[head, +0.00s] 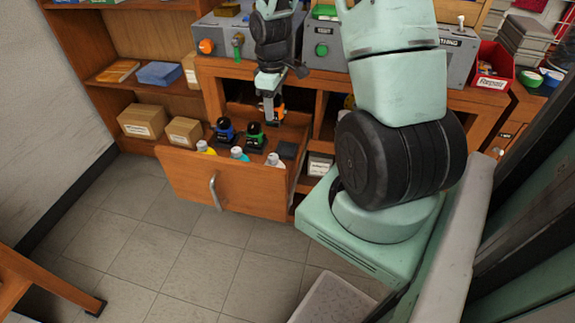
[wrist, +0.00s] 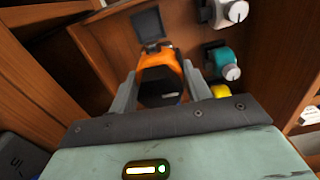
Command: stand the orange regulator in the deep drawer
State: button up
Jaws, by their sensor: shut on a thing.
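The orange regulator (wrist: 158,62) is between the fingers of my gripper (wrist: 160,92) in the wrist view, with orange on its top and sides and a dark middle. In the head view my gripper (head: 270,112) points down over the back part of the open deep drawer (head: 218,185), shut on the orange regulator (head: 278,108). The regulator's lower part is hidden in the head view, so I cannot tell whether it touches the drawer floor. A blue regulator (head: 225,130) and a green regulator (head: 255,135) stand in the drawer, left of and in front of my gripper.
A dark square block (head: 288,150) lies at the right. Grey bench units (head: 335,55) stand above. Cardboard boxes (head: 143,121) sit on the left shelf.

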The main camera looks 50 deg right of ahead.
jog(key=shift+n, duration=0.4)
jog(key=d+f+b, duration=0.1)
jog(key=f, duration=0.3)
jog(key=s+f+b, duration=0.1)
jog(key=f, duration=0.3)
jog(key=s+d+f+b, duration=0.1)
jog(key=f, duration=0.3)
jog(key=shift+d, duration=0.3)
jog(key=o, duration=1.4)
jog(key=shift+f, duration=0.1)
